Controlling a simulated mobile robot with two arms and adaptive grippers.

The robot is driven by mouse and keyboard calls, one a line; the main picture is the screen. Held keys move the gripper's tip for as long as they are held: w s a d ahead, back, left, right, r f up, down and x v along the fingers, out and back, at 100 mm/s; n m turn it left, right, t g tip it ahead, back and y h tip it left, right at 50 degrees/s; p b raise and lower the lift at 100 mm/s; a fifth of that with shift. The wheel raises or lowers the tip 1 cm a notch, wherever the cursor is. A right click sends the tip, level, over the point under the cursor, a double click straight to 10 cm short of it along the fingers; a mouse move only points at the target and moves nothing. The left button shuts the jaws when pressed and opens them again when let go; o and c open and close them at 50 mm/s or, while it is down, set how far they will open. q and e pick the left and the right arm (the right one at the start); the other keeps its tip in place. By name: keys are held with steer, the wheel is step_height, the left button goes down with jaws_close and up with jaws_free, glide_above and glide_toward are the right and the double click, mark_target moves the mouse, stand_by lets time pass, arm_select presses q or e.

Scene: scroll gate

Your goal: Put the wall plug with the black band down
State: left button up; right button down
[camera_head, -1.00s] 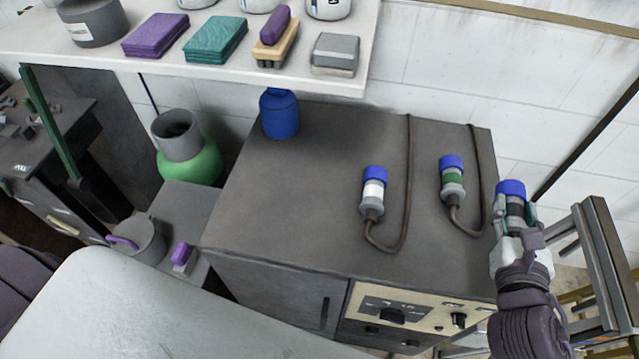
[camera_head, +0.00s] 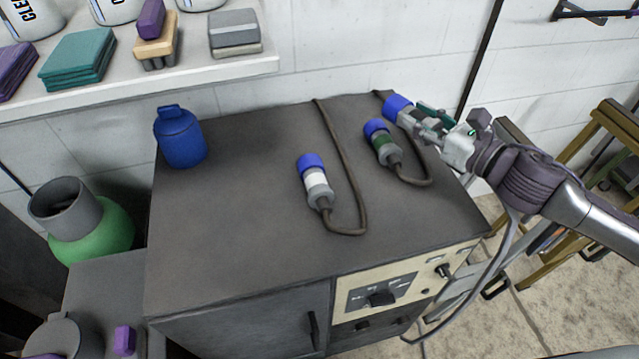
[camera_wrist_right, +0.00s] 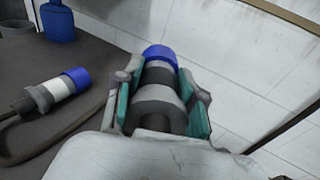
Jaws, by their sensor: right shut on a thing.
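My right gripper (camera_head: 433,122) is shut on the wall plug with the black band (camera_wrist_right: 158,76), seen between the teal finger pads in the right wrist view. Its blue end (camera_head: 397,106) points left and away from the gripper in the head view. The plug is near the right back part of the grey cabinet top (camera_head: 240,225); I cannot tell whether it touches the top. A green-banded plug (camera_head: 382,143) lies just left of it, and a white-banded plug (camera_head: 315,183) lies farther left. My left gripper is not in view.
A blue bottle (camera_head: 180,137) stands at the cabinet's back left. A shelf (camera_head: 150,84) with cloths, brushes and containers hangs above. Wooden trestles (camera_head: 590,150) stand at the right. The left middle of the cabinet top is clear.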

steer(key=a+f, duration=0.2)
steer(key=a, duration=0.1)
steer(key=a+f, duration=0.2)
steer(key=a, duration=0.2)
steer(key=a+f, duration=0.2)
steer(key=a, duration=0.2)
steer(key=shift+s+f, duration=0.15)
steer(key=shift+f, duration=0.05)
steer(key=shift+a+f, duration=0.15)
steer(key=shift+f, duration=1.95)
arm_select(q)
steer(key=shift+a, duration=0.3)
